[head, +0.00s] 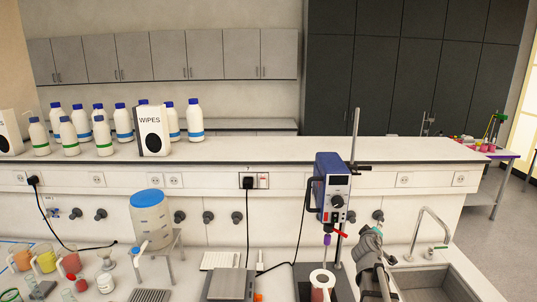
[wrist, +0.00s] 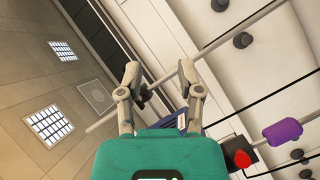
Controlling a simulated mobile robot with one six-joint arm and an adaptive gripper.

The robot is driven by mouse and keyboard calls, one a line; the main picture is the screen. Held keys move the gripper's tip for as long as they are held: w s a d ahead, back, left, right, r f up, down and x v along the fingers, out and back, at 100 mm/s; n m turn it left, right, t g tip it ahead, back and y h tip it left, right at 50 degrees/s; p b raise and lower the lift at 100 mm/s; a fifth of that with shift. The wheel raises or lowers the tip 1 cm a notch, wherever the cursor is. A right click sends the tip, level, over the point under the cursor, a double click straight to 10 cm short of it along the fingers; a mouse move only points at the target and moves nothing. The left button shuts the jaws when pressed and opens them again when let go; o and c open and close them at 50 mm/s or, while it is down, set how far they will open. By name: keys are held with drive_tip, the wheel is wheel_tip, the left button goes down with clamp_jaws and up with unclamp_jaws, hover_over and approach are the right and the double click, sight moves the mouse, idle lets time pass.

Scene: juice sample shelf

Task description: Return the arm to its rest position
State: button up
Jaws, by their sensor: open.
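My gripper (head: 371,240) is raised at the lower right of the head view, between the blue stirrer and the sink. In the wrist view my gripper (wrist: 160,78) has its two fingers spread apart with nothing held between them. The wrist view is steeply tilted, with the ceiling at left and the white wall panel at right. The stirrer's stand rod (wrist: 105,118) passes behind the fingers.
The blue overhead stirrer (head: 332,185) stands close left of my gripper, above a vessel (head: 322,283). The sink (head: 450,283) and its tap (head: 432,232) are at right. A jug (head: 150,215) stands left. Bottles (head: 196,122) and a wipes box (head: 152,135) line the upper shelf.

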drive_tip(key=s+a+f+m+g+y+b, duration=0.1)
drive_tip(key=s+a+f+m+g+b, duration=0.1)
drive_tip(key=s+a+f+g+b, duration=0.3)
drive_tip(key=s+f+m+y, duration=0.1)
drive_tip(key=s+f+m, duration=0.15)
drive_tip(key=f, duration=0.55)
drive_tip(key=s+a+f+m+g+y+b, duration=0.1)
drive_tip(key=s+a+f+g+b, duration=0.2)
drive_tip(key=s+f, duration=0.25)
drive_tip(key=s+a+f+g+y+b, duration=0.4)
drive_tip(key=s+a+f+g+b, duration=0.1)
drive_tip(key=s+a+f, duration=0.5)
drive_tip(key=shift+s+a+f+g+y, duration=0.3)
drive_tip(key=shift+s+a+f+y, duration=0.1)
drive_tip(key=shift+s+a, duration=0.7)
